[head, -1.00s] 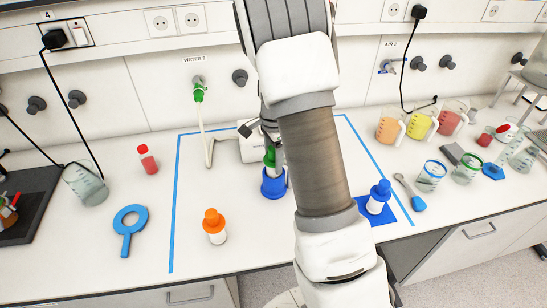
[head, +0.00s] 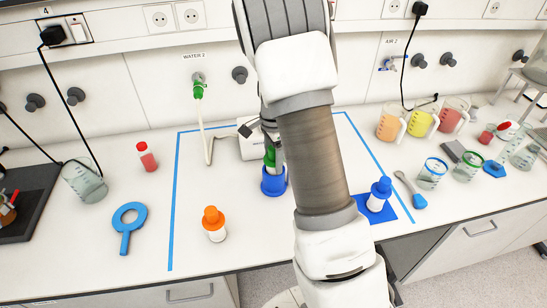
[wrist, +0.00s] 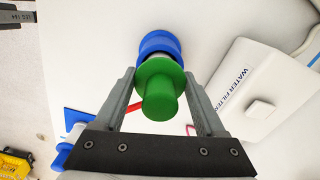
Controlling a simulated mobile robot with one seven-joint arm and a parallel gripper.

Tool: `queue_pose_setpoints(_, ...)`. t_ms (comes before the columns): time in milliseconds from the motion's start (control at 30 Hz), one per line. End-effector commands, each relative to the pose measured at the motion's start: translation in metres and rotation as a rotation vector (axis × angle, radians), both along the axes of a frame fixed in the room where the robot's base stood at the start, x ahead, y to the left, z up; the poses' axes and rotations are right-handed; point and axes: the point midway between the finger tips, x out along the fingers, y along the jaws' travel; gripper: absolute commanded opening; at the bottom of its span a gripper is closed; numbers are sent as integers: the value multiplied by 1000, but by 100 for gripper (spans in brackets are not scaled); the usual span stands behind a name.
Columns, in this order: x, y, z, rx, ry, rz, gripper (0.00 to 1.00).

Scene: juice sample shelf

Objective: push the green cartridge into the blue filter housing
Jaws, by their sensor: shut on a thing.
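The green cartridge (wrist: 160,92) is between the two fingers of my gripper (wrist: 162,98), which is shut on it. In the wrist view the blue filter housing (wrist: 158,42) lies in line behind the cartridge, with a pale band between the green and the blue. In the head view the blue housing (head: 273,181) stands upright on the bench, and the green cartridge (head: 270,156) is right above it, partly hidden by my gripper. How deep the cartridge sits in the housing I cannot tell.
A white water filter unit (wrist: 262,85) stands close beside the housing. An orange-capped bottle (head: 214,226) stands in front to the left. A blue-capped bottle (head: 379,195) stands on a blue mat to the right. Blue tape (head: 174,210) borders the mostly clear work area.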

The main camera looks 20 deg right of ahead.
Motion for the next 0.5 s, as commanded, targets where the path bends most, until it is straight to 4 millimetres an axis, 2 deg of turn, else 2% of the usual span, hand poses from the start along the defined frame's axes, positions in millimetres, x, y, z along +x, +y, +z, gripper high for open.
queue_pose_setpoints(500,0,0,-12,0,0,0,10)
